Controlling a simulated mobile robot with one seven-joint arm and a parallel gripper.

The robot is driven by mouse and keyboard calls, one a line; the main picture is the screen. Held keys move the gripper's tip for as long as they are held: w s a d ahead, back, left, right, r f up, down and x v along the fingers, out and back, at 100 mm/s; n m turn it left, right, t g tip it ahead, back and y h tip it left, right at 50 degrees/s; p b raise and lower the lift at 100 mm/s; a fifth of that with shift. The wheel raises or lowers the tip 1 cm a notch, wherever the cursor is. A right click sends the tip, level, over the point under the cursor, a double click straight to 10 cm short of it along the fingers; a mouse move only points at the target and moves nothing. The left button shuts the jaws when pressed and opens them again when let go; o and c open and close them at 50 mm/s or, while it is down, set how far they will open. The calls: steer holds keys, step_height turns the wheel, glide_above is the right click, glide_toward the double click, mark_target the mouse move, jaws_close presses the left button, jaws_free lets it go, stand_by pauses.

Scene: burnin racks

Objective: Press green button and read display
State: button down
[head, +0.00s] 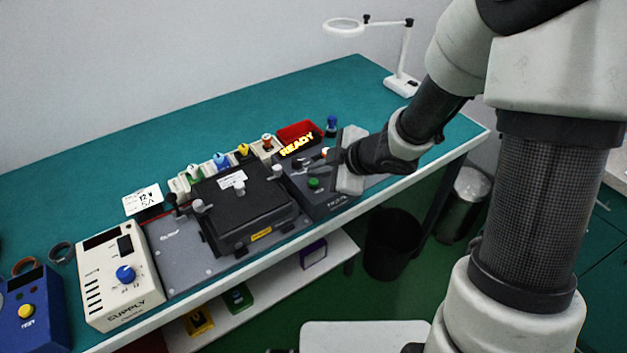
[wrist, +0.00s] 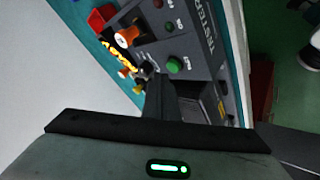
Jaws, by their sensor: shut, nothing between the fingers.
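The green button (head: 313,183) is on the sloped face of a dark grey tester box (head: 336,201) at the right end of the bench equipment. It also shows in the wrist view (wrist: 174,65), near the "TESTER" lettering. The display (head: 297,145) on the tester's upper part reads "READY" in yellow letters. My gripper (head: 348,160) is shut and empty, just right of the green button and apart from it in the head view. In the wrist view its dark fingers (wrist: 160,98) reach up just below and left of the button.
A black lidded fixture (head: 243,208) stands left of the tester. Further left are a white supply box (head: 120,275) and a blue box with a yellow button (head: 31,310). A red bin (head: 299,132) and a lamp (head: 403,83) are behind.

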mark_target(318, 187)
steer(key=shift+f, duration=0.1)
stand_by(0.6)
steer(key=shift+f+b, duration=0.3)
steer(key=shift+f, duration=0.05)
steer(key=shift+f+b, duration=0.35)
steer(key=shift+f, duration=0.1)
stand_by(0.5)
steer(key=shift+r, duration=0.1)
steer(key=shift+r+p, duration=0.8)
steer(key=shift+p, duration=0.15)
step_height(318, 187, up, 5)
steer(key=p, duration=0.5)
